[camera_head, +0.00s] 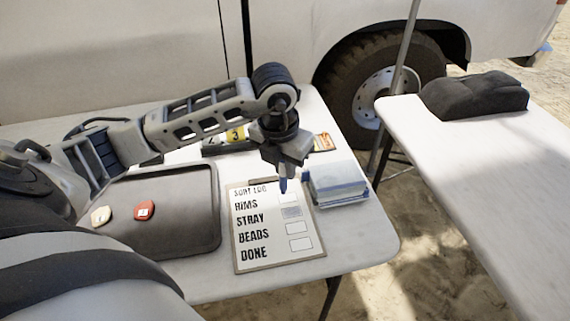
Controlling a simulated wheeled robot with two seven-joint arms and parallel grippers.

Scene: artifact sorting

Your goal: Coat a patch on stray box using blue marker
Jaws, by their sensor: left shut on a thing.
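The sort log clipboard (264,258) lies on the white table, with rows reading rims, stray, beads and done. The stray box (292,212), the second one down, looks grey and darker than the others; I cannot tell whether that is ink or shadow. My left gripper (284,172) is shut on the blue marker (283,186), which points down over the top of the board near the rims box (288,198). The fingers hide most of the marker, and I cannot tell whether its tip touches the board. My right gripper is out of view.
A dark tray (190,236) with a red piece (145,210) and a pale piece (101,216) lies left of the clipboard. A blue-and-white stack (338,185) stands close on its right. Numbered yellow markers (236,135) lie behind. A second table (470,150) stands right.

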